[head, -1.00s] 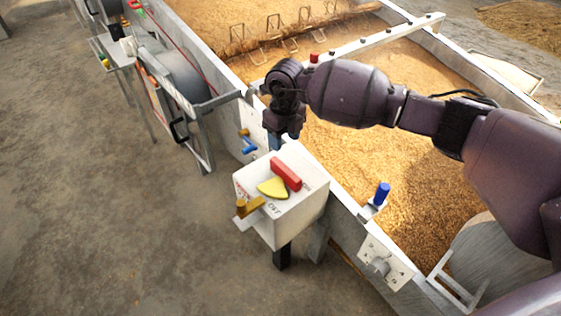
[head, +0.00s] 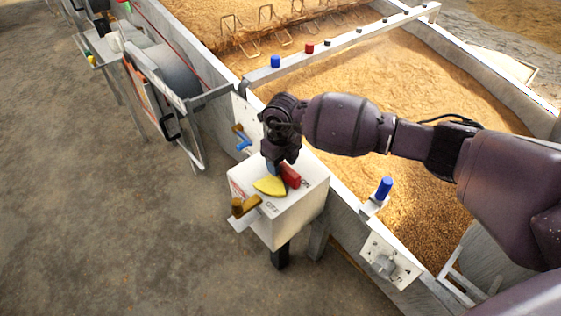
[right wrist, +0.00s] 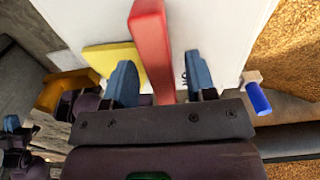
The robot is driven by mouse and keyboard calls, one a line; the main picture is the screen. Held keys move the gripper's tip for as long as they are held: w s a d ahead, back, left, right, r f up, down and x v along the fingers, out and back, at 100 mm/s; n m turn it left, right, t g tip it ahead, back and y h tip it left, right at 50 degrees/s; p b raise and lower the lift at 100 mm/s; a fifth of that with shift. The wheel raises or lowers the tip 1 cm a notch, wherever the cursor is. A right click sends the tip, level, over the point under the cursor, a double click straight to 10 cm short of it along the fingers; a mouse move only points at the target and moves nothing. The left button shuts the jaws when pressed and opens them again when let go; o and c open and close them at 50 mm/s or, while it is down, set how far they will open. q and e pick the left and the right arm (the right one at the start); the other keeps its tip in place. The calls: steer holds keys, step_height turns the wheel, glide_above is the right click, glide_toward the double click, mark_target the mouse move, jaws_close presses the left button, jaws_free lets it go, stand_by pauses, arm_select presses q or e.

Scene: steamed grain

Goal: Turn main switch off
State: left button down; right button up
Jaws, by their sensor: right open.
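The main switch is a white box (head: 292,217) with a red handle (head: 291,176) and a yellow pointer plate (head: 270,186) on top. "OFF" is printed on the box near the plate. My right gripper (head: 279,167) is over the box top, pointing down, at the red handle. In the right wrist view, my right gripper (right wrist: 161,80) is open, with one blue finger on each side of the red handle (right wrist: 151,45). Whether the fingers touch it I cannot tell. Dark purple parts with a blue tip at that view's left edge may be my left gripper; its state is unclear.
An ochre lever (head: 245,206) sticks out from the box's left side. A blue lever (head: 242,144) is on the trough wall behind. A blue knob (head: 384,187) stands on the trough rim to the right. Grain (head: 400,90) fills the trough.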

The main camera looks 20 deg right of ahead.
jaws_close()
stand_by(0.3)
steer(key=shift+r, duration=0.1)
